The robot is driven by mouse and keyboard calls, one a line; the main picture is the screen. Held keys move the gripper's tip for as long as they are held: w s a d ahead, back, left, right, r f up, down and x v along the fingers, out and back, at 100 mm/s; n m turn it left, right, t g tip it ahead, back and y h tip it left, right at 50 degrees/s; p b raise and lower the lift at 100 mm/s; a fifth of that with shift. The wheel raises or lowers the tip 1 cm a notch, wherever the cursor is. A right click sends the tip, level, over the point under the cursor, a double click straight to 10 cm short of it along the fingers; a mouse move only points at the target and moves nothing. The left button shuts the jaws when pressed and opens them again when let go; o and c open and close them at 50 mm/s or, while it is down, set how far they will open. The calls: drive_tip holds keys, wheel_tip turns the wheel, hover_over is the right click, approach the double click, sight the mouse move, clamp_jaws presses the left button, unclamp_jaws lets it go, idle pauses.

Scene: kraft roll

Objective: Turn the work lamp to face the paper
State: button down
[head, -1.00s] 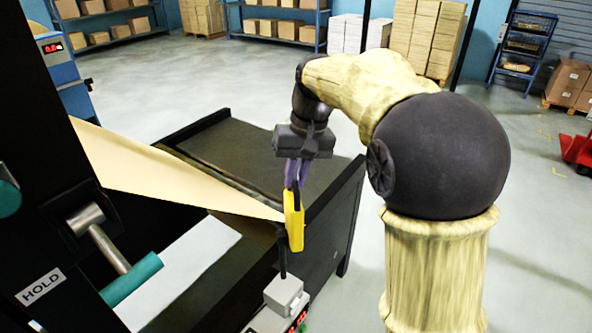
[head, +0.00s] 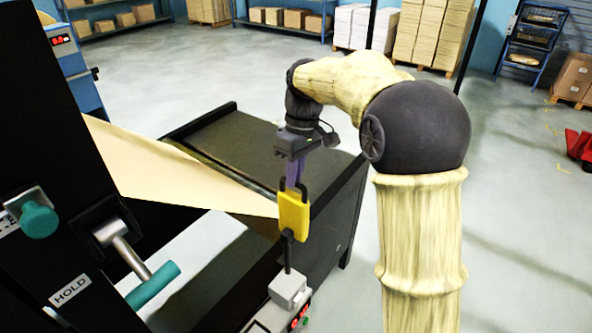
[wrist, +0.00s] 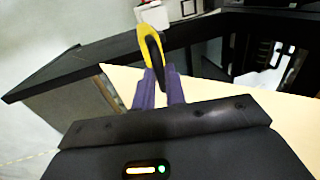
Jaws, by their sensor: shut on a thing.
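The work lamp (head: 294,215) is yellow with a black handle and stands on a dark stem above a grey box at the machine's edge. My gripper (head: 293,180) is shut on the lamp's handle from above, with its purple fingers around it. In the wrist view, my gripper (wrist: 160,88) holds the black handle, and the yellow lamp (wrist: 147,52) shows nearly edge-on. The tan paper (head: 180,178) slopes down from the machine to just left of the lamp. The paper (wrist: 215,95) also lies behind my fingers in the wrist view. I cannot see a lit face.
A dark table frame (head: 238,150) lies behind the lamp. Left are the black machine side, a teal-handled lever (head: 152,285) marked HOLD and a teal knob (head: 39,221).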

drive_tip(key=shift+r, duration=0.15)
drive_tip(key=c, duration=1.5)
unclamp_jaws()
drive_tip(key=shift+o, duration=0.2)
drive_tip(key=shift+w, duration=0.1)
wheel_tip(320, 180, up, 17)
drive_tip(key=w+d, duration=0.2)
drive_tip(key=shift+w, duration=0.3)
